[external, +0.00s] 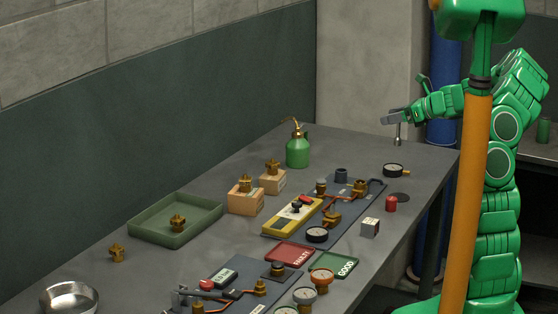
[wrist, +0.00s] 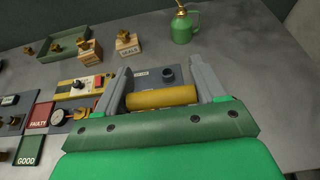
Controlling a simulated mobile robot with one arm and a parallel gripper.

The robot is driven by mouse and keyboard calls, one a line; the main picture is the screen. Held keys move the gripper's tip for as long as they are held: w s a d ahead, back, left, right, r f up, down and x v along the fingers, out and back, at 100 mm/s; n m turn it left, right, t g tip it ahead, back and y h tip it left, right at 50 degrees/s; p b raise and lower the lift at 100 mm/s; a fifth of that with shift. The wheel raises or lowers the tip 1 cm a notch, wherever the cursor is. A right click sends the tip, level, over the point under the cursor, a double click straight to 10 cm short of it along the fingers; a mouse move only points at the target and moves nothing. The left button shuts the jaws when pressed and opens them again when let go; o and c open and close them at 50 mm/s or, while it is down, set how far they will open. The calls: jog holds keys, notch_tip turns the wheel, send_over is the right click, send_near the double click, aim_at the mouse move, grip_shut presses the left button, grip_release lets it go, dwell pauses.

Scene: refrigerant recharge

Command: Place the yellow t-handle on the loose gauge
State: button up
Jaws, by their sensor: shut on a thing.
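My gripper (external: 396,118) is above the far right end of the workbench, shut on the yellow t-handle (wrist: 161,97). In the wrist view the handle's yellow bar lies crosswise between the two grey fingers. In the external view a grey stem (external: 398,134) hangs below the fingers, clear of the bench. A black-rimmed gauge with a brass fitting (external: 393,170) lies by itself on the bench below my gripper; it seems to be the loose gauge. I cannot make it out in the wrist view. Another gauge (external: 317,234) lies by the dark mat and shows in the wrist view (wrist: 86,113).
A red cap (external: 391,203), a dark disc (external: 400,197) and a small grey block (external: 370,228) sit near the loose gauge. A green oil can (external: 297,150) stands at the back. The dark mat (external: 372,190) carries brass fittings and a copper pipe.

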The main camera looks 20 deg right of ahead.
jog(key=d, duration=0.5)
jog(key=w+d+f, duration=0.2)
jog(key=w+f, duration=0.7)
jog(key=w, duration=0.4)
jog(key=shift+f, duration=0.15)
jog(key=shift+f, duration=0.1)
jog(key=shift+w+d+f, duration=0.1)
jog(key=shift+f, duration=1.6)
jog(key=o, duration=1.1)
jog(key=shift+f, duration=0.1)
